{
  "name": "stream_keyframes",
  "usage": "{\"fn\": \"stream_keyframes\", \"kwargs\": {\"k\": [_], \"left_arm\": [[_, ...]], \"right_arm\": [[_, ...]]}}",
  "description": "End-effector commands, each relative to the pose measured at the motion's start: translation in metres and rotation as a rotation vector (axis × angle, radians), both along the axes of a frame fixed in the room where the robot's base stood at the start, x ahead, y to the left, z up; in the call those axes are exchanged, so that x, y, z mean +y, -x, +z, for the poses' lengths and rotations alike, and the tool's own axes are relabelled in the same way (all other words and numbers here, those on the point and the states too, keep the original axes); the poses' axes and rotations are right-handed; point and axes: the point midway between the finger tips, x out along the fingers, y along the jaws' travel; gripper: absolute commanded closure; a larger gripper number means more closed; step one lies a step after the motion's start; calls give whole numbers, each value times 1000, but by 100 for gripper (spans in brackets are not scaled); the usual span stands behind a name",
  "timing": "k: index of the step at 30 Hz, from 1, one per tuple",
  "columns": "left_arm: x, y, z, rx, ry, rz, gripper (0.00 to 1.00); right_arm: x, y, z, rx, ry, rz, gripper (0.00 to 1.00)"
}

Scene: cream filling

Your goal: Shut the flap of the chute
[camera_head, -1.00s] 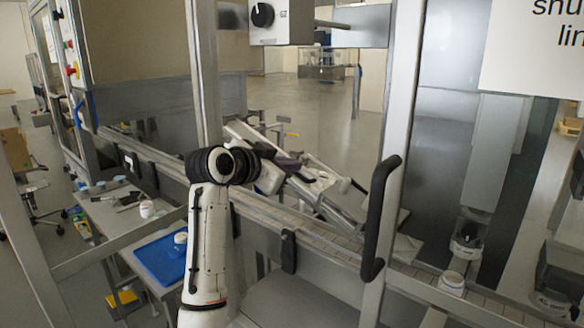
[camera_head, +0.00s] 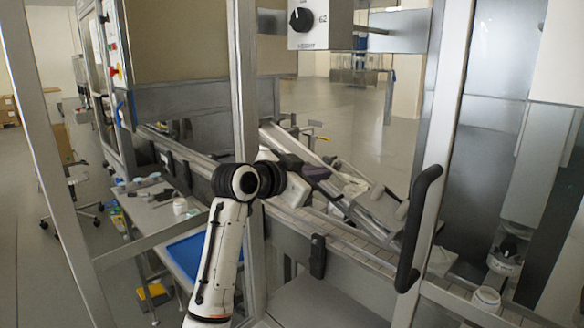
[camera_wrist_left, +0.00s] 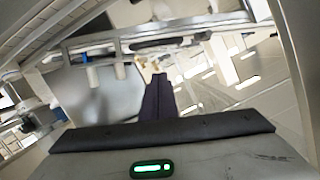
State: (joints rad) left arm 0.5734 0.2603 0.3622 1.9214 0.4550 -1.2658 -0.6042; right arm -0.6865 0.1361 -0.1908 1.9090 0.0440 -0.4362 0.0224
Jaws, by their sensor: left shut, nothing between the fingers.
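The metal chute (camera_head: 335,205) slopes down from upper left to lower right above the conveyor in the head view. I cannot make out its flap clearly or tell whether it is open. My left arm reaches in front of a frame post. My left gripper (camera_head: 318,172) lies over the upper part of the chute, its dark fingers pointing right; I cannot tell whether they touch it. In the left wrist view the dark fingers (camera_wrist_left: 158,93) are together and empty. A grey metal plate (camera_wrist_left: 100,92) is left of them. My right gripper is not in view.
The conveyor (camera_head: 350,237) runs below the chute, with a white jar (camera_head: 486,299) at its right end. A black handle (camera_head: 418,228) stands on the frame in front.

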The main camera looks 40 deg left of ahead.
Motion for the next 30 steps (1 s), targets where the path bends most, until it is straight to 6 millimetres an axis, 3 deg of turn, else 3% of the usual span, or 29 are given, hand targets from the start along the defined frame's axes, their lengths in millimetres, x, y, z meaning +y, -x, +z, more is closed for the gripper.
{"fn": "stream_keyframes", "kwargs": {"k": [1,2,3,9,15,26,30], "left_arm": [[-5,0,19,0,-3,-4,100],[-6,3,19,0,-2,-3,100],[-3,16,9,0,-6,-1,100],[0,63,12,-2,-5,0,100],[2,91,15,-2,-2,-1,100],[2,100,16,1,0,-3,100],[-3,94,-8,33,19,-1,100]], "right_arm": [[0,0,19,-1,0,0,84],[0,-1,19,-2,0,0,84],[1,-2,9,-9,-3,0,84],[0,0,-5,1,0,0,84],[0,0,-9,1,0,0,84],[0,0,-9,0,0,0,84],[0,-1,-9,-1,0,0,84]]}}
